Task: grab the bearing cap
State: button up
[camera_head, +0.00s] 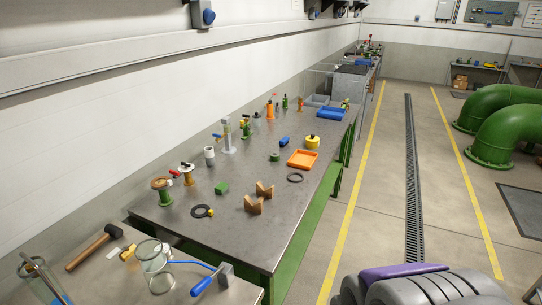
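No part on the bench is clearly marked as the bearing cap, and I cannot tell which one it is. Two tan notched blocks, a nearer one (254,205) and a farther one (265,189), sit on the grey workbench (240,240). A small green block (221,187) lies to their left. A yellow round part (312,142) stands farther back, behind an orange tray (302,159). A small dark green round part (275,157) is left of the tray. My gripper is not recognisable in this view.
Black rings (295,178) (202,211) lie flat on the bench. Valves, a hammer (96,246) and a glass jar (155,266) stand or lie along the left. Green pipes (505,125) rise at right. The floor between the yellow lines is largely clear.

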aim_at(274, 157)
jog(key=i+l+u, duration=0.1)
jog(key=u, duration=0.25)
jog(key=l+u, duration=0.1)
jog(key=u, duration=0.25)
jog(key=i+l+u, duration=0.1)
jog(key=u, duration=0.25)
jog(key=i+l+u, duration=0.2)
jog(key=l+u, duration=0.25)
jog(key=l, duration=0.75)
jog(key=l+u, duration=0.45)
jog(key=l, duration=3.5)
